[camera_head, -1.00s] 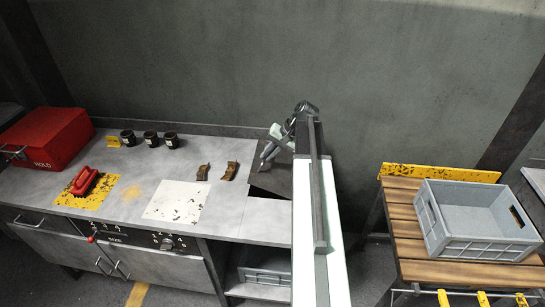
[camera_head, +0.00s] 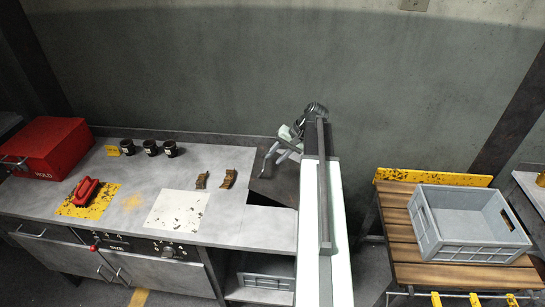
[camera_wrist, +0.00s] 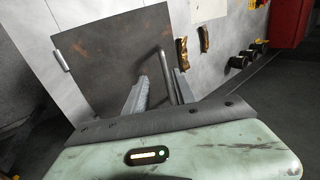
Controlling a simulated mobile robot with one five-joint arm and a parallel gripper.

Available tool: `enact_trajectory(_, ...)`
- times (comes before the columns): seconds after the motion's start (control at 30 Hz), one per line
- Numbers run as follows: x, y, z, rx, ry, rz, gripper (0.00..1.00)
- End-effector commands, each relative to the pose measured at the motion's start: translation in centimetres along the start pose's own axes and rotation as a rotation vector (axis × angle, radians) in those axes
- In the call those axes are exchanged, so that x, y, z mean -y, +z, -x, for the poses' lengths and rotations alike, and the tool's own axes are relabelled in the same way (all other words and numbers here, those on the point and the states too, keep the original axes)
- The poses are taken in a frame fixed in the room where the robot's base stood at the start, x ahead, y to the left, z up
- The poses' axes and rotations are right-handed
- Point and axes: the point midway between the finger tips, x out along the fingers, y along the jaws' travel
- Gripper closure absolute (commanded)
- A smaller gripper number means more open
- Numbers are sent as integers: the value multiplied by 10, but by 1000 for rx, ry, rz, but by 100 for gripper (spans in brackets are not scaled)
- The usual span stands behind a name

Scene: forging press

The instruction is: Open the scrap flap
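The scrap flap (camera_head: 283,183) is a dark, worn metal plate at the right end of the bench, partly hidden by my arm. It is tilted up, and a dark opening (camera_head: 262,199) shows at its near edge. The flap fills the upper left of the wrist view (camera_wrist: 110,55), with a hinge-like metal piece at its left edge. A bar handle (camera_wrist: 163,60) stands at its right side. My gripper (camera_wrist: 161,76) is over that side, fingers apart, with the handle showing between them. I cannot tell whether either finger touches it. My gripper shows beside the flap in the head view (camera_head: 275,152).
Two brown metal pieces (camera_head: 228,179) and a pale plate (camera_head: 177,210) lie left of the flap. Several black cups (camera_head: 150,147), a red handled tool (camera_head: 85,191) and a red box (camera_head: 45,150) are farther left. A grey crate (camera_head: 470,250) sits on a slatted table at right.

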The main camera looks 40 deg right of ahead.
Motion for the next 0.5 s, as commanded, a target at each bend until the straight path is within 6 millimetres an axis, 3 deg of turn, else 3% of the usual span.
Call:
enact_trajectory(0.03, 4, 0, 19, -1, 0, -2, 68)
enact_trajectory(0.2, 2, -1, 48, -1, 1, -3, 68)
enact_trajectory(0.5, -2, -1, 49, -1, 1, -2, 70)
